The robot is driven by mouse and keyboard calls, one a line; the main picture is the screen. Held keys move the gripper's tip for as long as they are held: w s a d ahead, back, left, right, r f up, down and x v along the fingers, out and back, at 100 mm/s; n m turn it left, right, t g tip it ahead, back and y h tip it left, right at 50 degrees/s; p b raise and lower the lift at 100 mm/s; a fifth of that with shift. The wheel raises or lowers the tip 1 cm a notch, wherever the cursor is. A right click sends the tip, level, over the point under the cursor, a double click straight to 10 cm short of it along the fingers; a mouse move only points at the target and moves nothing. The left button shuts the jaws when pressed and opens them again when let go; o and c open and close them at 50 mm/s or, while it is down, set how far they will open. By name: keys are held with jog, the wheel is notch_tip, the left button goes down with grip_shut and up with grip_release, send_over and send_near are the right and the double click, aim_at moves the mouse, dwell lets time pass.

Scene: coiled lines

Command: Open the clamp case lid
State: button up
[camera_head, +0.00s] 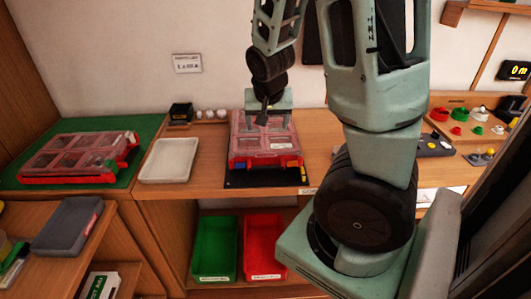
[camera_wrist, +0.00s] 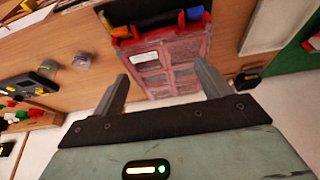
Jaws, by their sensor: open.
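A red case (camera_head: 265,146) with a clear, windowed lid lies on a black mat (camera_head: 238,180) in the middle of the wooden counter. Its lid looks shut. Coloured pieces, blue and yellow or orange, show along its front edge. My gripper (camera_head: 268,122) points down over the back part of the case. Its fingers (camera_wrist: 161,74) are apart with nothing between them. I cannot tell whether the fingertips touch the lid.
A second, larger red case (camera_head: 80,155) lies on a green mat (camera_head: 130,172) at the left. A white tray (camera_head: 168,160) stands between the cases. Green (camera_head: 214,247) and red (camera_head: 262,245) bins sit below the counter. A dark box (camera_head: 181,112) stands behind.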

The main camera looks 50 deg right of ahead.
aim_at(266, 153)
jog(key=x, duration=1.5)
jog(key=shift+f, duration=0.25)
